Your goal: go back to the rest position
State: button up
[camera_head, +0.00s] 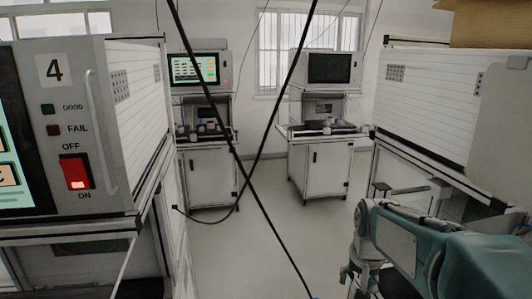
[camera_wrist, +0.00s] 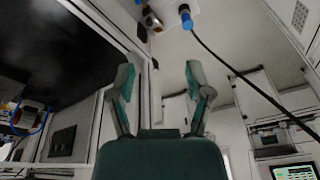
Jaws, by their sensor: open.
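My gripper (camera_wrist: 161,95) shows in the wrist view with its two teal-tipped fingers spread apart. Nothing is between the fingers. In the head view my teal and grey arm is at the lower right, beside the right-hand white cabinet. The fingertips cannot be made out clearly in that view.
A test cabinet (camera_head: 137,95) marked 4, with a red switch (camera_head: 75,172), stands close on the left. Another white cabinet (camera_head: 430,95) stands close on the right. Two test stations (camera_head: 210,170) (camera_head: 318,170) stand at the back. Black cables cross the view. The floor (camera_head: 235,255) between is clear.

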jog(key=s+a+r+n+t, duration=0.1)
jog(key=s+a, duration=0.1)
jog(key=s, duration=0.7)
jog(key=s+a+r+n+t, duration=0.1)
jog(key=s+a+n+t, duration=0.1)
jog(key=s, duration=0.8)
jog(key=shift+r+n, duration=0.25)
jog(key=shift+n, duration=0.05)
